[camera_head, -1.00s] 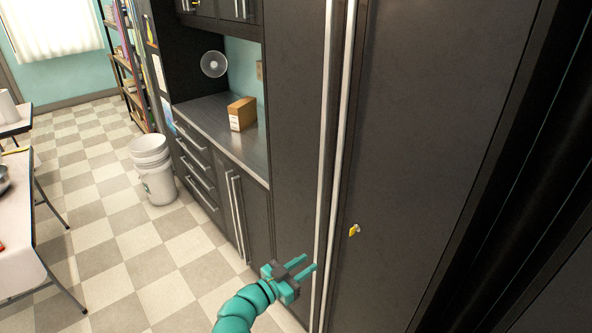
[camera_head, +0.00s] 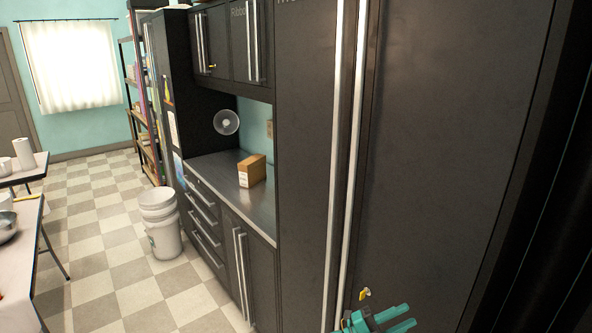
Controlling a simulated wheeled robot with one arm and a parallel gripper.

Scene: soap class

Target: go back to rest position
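My gripper (camera_head: 392,318) is teal and dark grey, at the bottom edge of the head view, right of centre. Its two fingers point right and stand apart, with nothing between them. It is in front of the lower part of a tall dark cabinet (camera_head: 440,150), just below a small yellow key or tag (camera_head: 364,294) on the door. Most of my arm is out of the picture. Whether the fingers touch the cabinet cannot be told.
Long vertical handles (camera_head: 352,150) run down the tall cabinet doors. Left of it are a counter (camera_head: 215,170) with a cardboard box (camera_head: 252,170) and drawers. White buckets (camera_head: 162,225) stand on the checkered floor. Tables (camera_head: 20,250) are at the far left. The floor between is clear.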

